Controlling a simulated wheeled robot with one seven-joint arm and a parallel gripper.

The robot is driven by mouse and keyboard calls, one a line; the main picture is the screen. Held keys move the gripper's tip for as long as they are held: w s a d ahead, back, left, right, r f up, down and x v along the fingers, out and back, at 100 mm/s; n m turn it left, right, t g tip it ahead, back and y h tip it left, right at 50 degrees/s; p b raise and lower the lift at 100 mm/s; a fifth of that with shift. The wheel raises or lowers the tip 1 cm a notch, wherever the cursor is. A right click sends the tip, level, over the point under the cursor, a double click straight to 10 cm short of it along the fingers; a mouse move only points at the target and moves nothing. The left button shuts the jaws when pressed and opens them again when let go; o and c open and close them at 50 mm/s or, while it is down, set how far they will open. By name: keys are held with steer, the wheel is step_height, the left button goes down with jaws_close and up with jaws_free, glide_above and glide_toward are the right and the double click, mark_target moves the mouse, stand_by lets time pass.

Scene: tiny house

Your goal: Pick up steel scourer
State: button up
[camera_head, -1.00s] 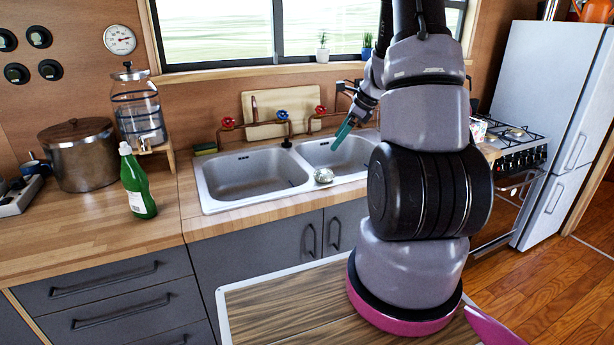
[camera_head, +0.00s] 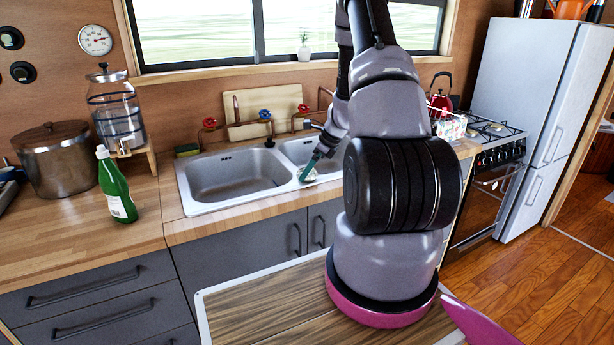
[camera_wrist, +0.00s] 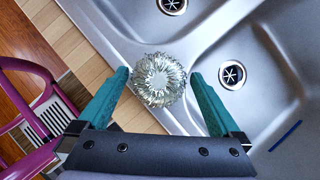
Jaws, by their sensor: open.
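The steel scourer (camera_wrist: 159,80) is a round, shiny tangle of metal strands. In the wrist view it rests on the sink's front rim, beside the divider between the basins. My gripper (camera_wrist: 158,92) is open, with one teal finger on each side of the scourer in that view. Whether the fingers touch it or are still above it, I cannot tell. In the head view the scourer (camera_head: 309,175) shows small at the sink's front edge, partly hidden by my gripper (camera_head: 308,172).
The double sink (camera_head: 200,208) is set in a wooden counter (camera_head: 160,231). A green bottle (camera_head: 117,187), a large pot (camera_head: 58,165) and a glass dispenser (camera_head: 117,112) stand to the left. Taps (camera_head: 265,113) rise behind the basins. The stove (camera_head: 490,150) is at the right.

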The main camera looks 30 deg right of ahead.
steer(key=shift+w+a+f, duration=0.2)
steer(key=shift+f, duration=0.3)
steer(key=c, duration=1)
steer(key=shift+c, duration=0.2)
steer(key=shift+r, duration=0.15)
step_height(320, 180, up, 10)
steer(key=shift+f, duration=0.1)
